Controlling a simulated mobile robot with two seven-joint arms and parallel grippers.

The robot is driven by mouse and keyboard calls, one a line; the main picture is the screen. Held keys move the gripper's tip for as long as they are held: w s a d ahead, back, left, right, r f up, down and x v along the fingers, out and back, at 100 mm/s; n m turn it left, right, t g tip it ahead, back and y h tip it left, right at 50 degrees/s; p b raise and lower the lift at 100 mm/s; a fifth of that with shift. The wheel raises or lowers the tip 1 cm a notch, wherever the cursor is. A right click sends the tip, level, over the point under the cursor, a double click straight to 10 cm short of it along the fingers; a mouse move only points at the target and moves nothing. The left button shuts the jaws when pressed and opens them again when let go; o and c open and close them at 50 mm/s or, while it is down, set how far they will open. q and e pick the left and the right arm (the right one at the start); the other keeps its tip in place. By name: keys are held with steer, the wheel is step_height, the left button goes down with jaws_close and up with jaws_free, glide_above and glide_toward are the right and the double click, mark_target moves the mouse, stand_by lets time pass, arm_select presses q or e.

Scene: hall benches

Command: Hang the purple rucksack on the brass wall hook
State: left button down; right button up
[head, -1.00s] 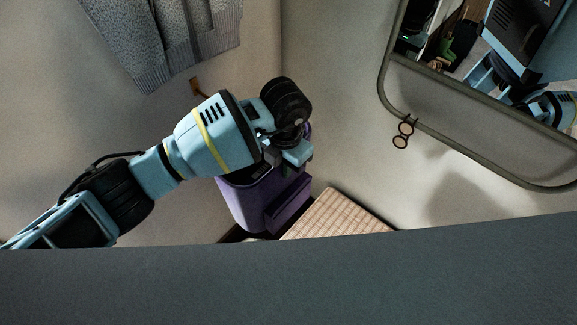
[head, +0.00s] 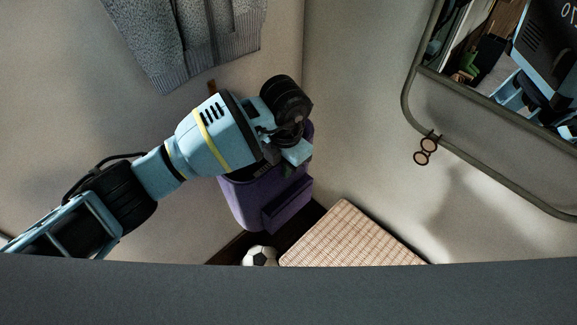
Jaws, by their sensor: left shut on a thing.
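The purple rucksack (head: 262,204) hangs below my left gripper (head: 296,155) in the head view, clear of the bench. The gripper is shut on its upper part, and the wrist hides the exact grip. A small brass-brown piece (head: 212,87) shows on the wall just above my left forearm, under the grey knitted garment; it looks like the wall hook, mostly covered by the arm. The rucksack is below and to the right of it. My right gripper is not in view.
A grey knitted garment (head: 190,45) hangs on the wall at the top. A framed mirror (head: 480,110) is at the right, with spectacles (head: 426,150) at its edge. A woven bench top (head: 345,240) and a football (head: 259,256) are below. A dark grey surface crosses the bottom.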

arm_select(q)
steer(key=shift+w+a+b, duration=0.3)
steer(key=shift+w+a, duration=0.45)
steer(key=shift+w+a+f, duration=0.4)
steer(key=shift+w+f, duration=0.05)
steer(key=shift+f, duration=0.25)
steer(key=c, duration=1.5)
jaws_free()
steer(key=shift+s+f, duration=0.1)
steer(key=shift+f, duration=0.05)
step_height(320, 180, up, 8)
steer(key=shift+r, duration=0.1)
